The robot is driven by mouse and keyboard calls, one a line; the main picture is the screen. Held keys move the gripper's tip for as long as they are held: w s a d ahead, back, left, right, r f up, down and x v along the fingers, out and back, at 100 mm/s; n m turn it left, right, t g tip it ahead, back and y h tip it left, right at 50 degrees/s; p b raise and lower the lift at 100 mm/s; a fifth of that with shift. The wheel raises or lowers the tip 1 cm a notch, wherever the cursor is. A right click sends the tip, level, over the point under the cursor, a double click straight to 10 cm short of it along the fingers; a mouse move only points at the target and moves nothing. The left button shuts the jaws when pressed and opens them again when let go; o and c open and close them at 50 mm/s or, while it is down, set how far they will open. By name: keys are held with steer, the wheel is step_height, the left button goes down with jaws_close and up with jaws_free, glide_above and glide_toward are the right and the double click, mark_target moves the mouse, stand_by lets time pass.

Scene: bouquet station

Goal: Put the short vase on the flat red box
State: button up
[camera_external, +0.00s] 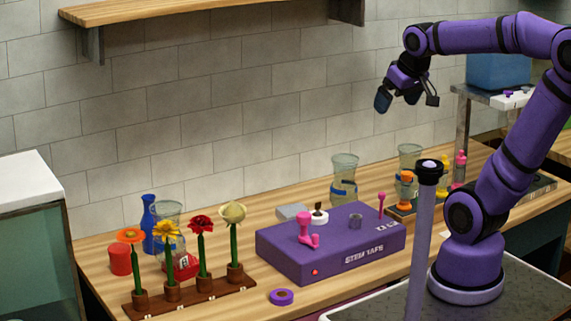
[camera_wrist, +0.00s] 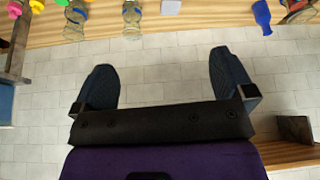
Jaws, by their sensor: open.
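Three clear glass vases with bluish bands stand on the wooden counter. One vase (camera_external: 344,185) is behind the purple box. Another (camera_external: 409,158) is further right, partly hidden by an orange item. The third (camera_external: 168,212) is at left behind the flowers, next to a red box with a white label (camera_external: 187,268). I cannot tell for sure which is the short vase. The red box is partly hidden by flower stems. My gripper (camera_external: 398,97) is open and empty, high above the counter near the wall. Its spread fingers (camera_wrist: 162,78) show in the wrist view, with two vases (camera_wrist: 75,20) (camera_wrist: 131,18) beyond.
A purple box (camera_external: 320,245) with pink knobs fills the middle of the counter. A brown rack of flowers (camera_external: 190,290) stands at front left, with a blue bottle (camera_external: 149,225) and a red cylinder (camera_external: 120,260) behind. A wooden shelf (camera_external: 200,20) hangs on the wall.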

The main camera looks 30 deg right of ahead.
steer(key=s+d+f+m, duration=0.1)
steer(key=s+d+f, duration=0.1)
steer(key=s, duration=0.4)
steer(key=shift+d, duration=0.45)
